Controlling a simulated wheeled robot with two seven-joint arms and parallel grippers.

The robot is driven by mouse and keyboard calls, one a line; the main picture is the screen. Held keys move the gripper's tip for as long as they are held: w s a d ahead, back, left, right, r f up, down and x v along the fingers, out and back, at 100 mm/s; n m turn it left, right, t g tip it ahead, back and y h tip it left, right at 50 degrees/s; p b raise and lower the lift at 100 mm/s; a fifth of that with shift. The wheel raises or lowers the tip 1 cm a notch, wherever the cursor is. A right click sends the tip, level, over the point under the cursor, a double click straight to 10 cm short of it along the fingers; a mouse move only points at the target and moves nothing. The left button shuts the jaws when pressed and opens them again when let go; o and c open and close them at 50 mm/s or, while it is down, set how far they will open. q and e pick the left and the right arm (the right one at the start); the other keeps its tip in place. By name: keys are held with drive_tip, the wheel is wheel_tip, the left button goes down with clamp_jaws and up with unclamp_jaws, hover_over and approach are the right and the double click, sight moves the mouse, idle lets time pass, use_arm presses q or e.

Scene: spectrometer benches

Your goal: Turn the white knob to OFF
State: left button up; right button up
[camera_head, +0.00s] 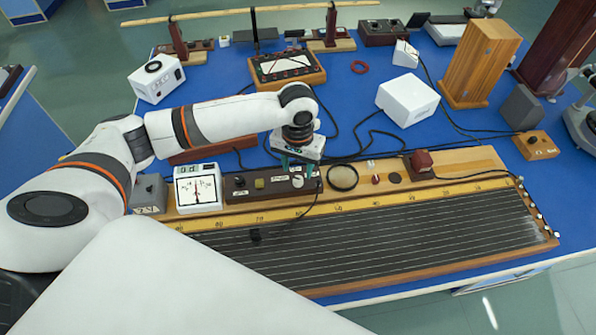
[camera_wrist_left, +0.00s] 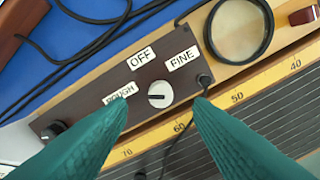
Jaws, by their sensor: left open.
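The white knob (camera_wrist_left: 160,94) sits on a dark panel (camera_wrist_left: 84,112) in the left wrist view. A short dark mark on its face lies roughly sideways, towards the ROUGH label (camera_wrist_left: 119,94). The OFF label (camera_wrist_left: 141,58) is above the knob and the FINE label (camera_wrist_left: 182,58) is to the upper right. My left gripper (camera_wrist_left: 163,103) is open, with its teal fingers on either side of the knob and a visible gap to each. In the head view my left gripper (camera_head: 299,168) hangs over the right end of the panel. My right gripper is not in view.
A white dial meter (camera_head: 197,188) stands left of the panel. A round black-rimmed lens (camera_head: 342,177) lies to its right. A long ruled wire board (camera_head: 390,232) runs in front. A second, dark knob (camera_wrist_left: 53,130) is on the panel, and black cables lie behind it.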

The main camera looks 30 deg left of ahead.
sight(298, 179)
use_arm(q)
drive_tip(key=shift+f, duration=2.05)
drive_tip(key=shift+c, duration=0.6)
drive_tip(key=shift+p, duration=0.3)
drive_tip(key=c, duration=0.9)
